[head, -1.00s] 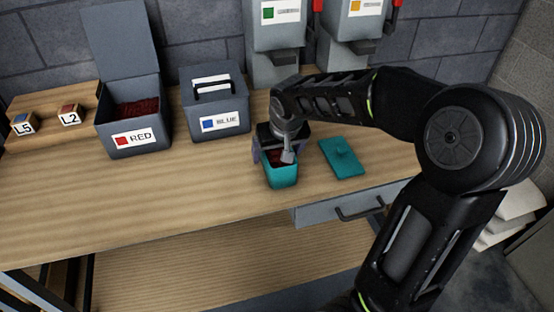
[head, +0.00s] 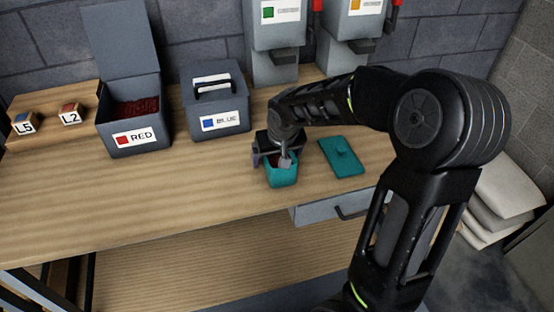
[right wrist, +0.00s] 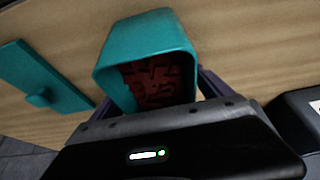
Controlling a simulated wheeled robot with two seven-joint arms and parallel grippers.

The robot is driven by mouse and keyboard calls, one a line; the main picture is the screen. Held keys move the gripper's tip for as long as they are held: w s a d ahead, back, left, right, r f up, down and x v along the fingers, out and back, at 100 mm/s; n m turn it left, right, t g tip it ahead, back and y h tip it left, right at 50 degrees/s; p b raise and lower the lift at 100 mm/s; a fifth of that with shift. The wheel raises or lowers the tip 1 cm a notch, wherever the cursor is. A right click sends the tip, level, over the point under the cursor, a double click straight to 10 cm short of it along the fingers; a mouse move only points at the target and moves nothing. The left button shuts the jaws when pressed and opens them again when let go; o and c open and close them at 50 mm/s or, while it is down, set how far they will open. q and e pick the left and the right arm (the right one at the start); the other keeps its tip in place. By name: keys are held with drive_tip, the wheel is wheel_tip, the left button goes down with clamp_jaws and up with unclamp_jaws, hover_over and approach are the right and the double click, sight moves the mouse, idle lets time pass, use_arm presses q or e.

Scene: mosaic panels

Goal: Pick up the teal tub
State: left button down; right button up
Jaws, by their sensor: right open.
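The teal tub (head: 282,180) stands open on the bench top near its front edge, with dark red pieces inside. My right gripper (head: 272,160) is over and around it, its jaws open. In the right wrist view the tub (right wrist: 150,38) lies between the two dark purple fingers, which show only partly at its sides. I cannot tell whether either finger touches it. The gripper and wrist hide part of the tub's back in the head view. My left gripper is not in view.
A teal lid (head: 342,157) lies right of the tub. Behind are the open RED bin (head: 134,140), the closed BLUE bin (head: 217,122) and two grey dispensers (head: 277,65). A wooden stand (head: 52,98) holds small blocks at left. The bench front left is clear.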

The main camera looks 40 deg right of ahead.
drive_tip(key=shift+f, duration=0.15)
clamp_jaws()
idle(0.9)
